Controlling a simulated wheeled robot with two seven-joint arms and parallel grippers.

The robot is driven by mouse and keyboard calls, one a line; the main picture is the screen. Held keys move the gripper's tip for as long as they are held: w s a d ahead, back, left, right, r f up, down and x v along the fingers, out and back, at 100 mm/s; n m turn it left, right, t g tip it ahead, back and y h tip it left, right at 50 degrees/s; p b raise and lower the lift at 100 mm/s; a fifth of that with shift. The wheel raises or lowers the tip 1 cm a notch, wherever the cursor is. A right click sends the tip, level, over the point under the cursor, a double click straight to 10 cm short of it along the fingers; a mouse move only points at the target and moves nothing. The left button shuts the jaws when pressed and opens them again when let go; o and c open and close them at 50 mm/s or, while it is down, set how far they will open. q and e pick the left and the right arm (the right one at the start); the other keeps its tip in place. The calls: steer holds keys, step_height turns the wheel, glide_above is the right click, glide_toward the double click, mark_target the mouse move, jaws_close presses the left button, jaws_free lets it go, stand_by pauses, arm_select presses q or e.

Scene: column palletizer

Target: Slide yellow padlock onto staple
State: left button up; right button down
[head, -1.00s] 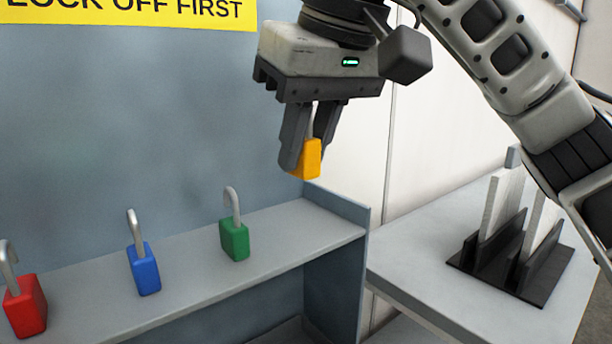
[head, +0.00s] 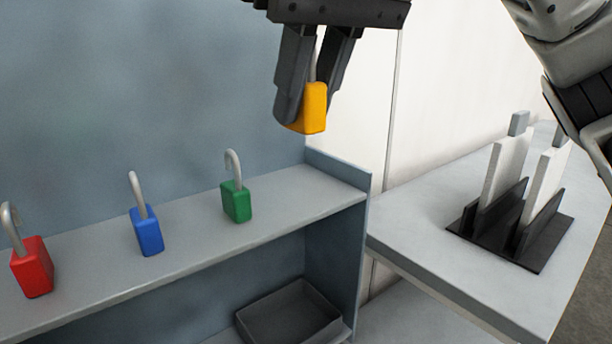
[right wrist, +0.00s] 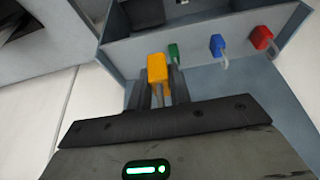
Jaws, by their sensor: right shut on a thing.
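The yellow padlock (head: 314,108) hangs between the fingers of my right gripper (head: 306,100), which is shut on it. It is held in the air above the right end of the shelf, with its body low and its shackle mostly hidden by the fingers. The padlock (right wrist: 157,68) also shows in the right wrist view, at the tips of the right gripper (right wrist: 160,84). The staple is not seen in these frames. My left gripper is not in view.
Red (head: 33,267), blue (head: 147,231) and green (head: 236,202) padlocks stand upright on the grey shelf (head: 190,222). A dark tray (head: 290,318) lies below. At right, a table (head: 420,222) bears a black rack (head: 500,245) with white plates.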

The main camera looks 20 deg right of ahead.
steer(key=w+d+f, duration=0.2)
steer(key=w+f, duration=0.1)
steer(key=w, duration=0.4)
glide_toward(301, 190)
steer(key=shift+w+a+f+p, duration=0.3)
steer(key=shift+w+a+f, duration=0.3)
steer(key=shift+w, duration=0.05)
steer(key=shift+w+f, duration=0.3)
steer(key=shift+f, duration=0.1)
steer(key=f, duration=0.3)
steer(key=shift+w+d, duration=0.15)
steer(key=shift+w, duration=0.05)
steer(key=shift+f, duration=0.1)
steer(key=shift+f, duration=0.25)
steer(key=c, duration=1.3)
jaws_free()
